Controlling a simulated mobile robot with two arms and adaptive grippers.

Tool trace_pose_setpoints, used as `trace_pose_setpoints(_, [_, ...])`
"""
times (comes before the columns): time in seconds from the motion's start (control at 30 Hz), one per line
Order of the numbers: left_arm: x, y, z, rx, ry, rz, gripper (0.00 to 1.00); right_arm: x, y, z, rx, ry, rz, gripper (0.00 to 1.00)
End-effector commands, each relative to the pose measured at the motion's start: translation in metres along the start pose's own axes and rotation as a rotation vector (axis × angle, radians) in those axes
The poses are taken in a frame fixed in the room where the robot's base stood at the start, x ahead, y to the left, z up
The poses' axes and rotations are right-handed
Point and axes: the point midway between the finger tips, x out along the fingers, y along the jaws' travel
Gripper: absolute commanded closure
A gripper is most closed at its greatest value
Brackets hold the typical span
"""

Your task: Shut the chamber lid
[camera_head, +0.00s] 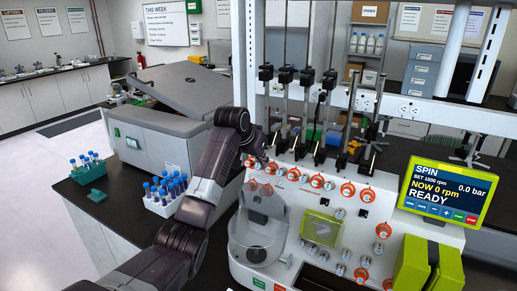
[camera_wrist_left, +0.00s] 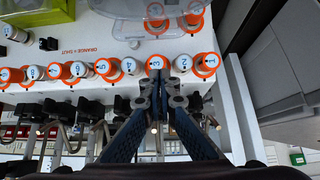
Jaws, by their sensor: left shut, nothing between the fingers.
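The cell processor (camera_head: 350,205) is a white machine with a row of orange-ringed numbered knobs. At its left front is a round chamber (camera_head: 257,245). A clear lid (camera_head: 265,203) appears to stand raised over the chamber's back; its exact angle is hard to tell. In the left wrist view a clear edge, probably the lid (camera_wrist_left: 145,18), shows at the top. My left gripper (camera_head: 262,158) is above and behind the lid, by the knobs. In the left wrist view its fingers (camera_wrist_left: 155,80) are shut and empty, near knob 3. My right gripper is not in view.
A green-framed screen (camera_head: 448,193) reading READY stands at the right. Upright rods with black clamps (camera_head: 310,85) rise behind the knobs. Racks of blue-capped tubes (camera_head: 165,195) and a grey device with a sloping cover (camera_head: 175,95) stand left of my arm.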

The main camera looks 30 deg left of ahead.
Motion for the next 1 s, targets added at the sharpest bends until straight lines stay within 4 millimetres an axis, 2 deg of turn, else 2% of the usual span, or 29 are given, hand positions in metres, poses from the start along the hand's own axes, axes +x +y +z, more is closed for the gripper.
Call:
trace_pose_setpoints(0.1, [-0.008, -0.001, 0.012, 0.001, 0.0, -0.001, 1.0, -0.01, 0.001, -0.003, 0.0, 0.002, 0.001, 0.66])
trace_pose_setpoints(0.4, [-0.015, 0.0, 0.034, 0.001, 0.0, 0.0, 1.0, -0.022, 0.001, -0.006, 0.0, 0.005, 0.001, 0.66])
trace_pose_setpoints(0.83, [-0.015, 0.0, 0.037, 0.0, 0.001, 0.0, 1.0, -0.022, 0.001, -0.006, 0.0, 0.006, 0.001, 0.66])
trace_pose_setpoints(1.0, [-0.013, -0.001, 0.04, 0.0, 0.021, -0.001, 1.0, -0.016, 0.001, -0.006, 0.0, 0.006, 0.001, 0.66])
